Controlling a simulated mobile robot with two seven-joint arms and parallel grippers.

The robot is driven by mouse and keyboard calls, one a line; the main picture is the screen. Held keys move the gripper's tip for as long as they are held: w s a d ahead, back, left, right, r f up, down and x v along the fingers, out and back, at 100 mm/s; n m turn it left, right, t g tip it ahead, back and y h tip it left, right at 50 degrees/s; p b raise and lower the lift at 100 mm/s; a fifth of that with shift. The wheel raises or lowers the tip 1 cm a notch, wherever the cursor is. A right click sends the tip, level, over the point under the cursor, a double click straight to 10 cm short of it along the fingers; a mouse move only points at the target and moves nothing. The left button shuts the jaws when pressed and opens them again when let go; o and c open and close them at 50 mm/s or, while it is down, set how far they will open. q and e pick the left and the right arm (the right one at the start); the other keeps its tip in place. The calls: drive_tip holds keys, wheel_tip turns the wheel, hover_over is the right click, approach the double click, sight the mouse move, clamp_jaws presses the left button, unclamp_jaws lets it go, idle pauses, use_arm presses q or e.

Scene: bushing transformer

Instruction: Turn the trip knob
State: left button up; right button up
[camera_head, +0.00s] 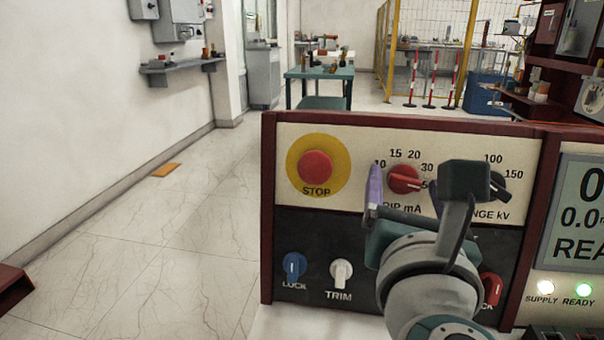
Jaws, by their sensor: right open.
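The trip knob (404,179) is a red dial on the cream upper half of the control panel, over the partly covered label "RIP mA". Its scale reads 10, 15, 20, 30 and a partly covered 5-something. Its pale pointer mark faces right, toward that last number. My right gripper (420,188) is in front of the panel, open. One purple finger shows left of the knob and one dark finger to its right. The knob shows in the gap between them; I cannot tell how near the fingers are to it in depth. My left gripper is not in view.
A red STOP button (315,167) on a yellow disc is left of the trip knob. A black range knob (490,186) is right, partly behind my gripper. Below are a blue LOCK knob (294,266), a white TRIM knob (341,272) and a red knob (490,289). A display (580,215) stands far right.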

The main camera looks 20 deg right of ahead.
clamp_jaws()
idle(0.7)
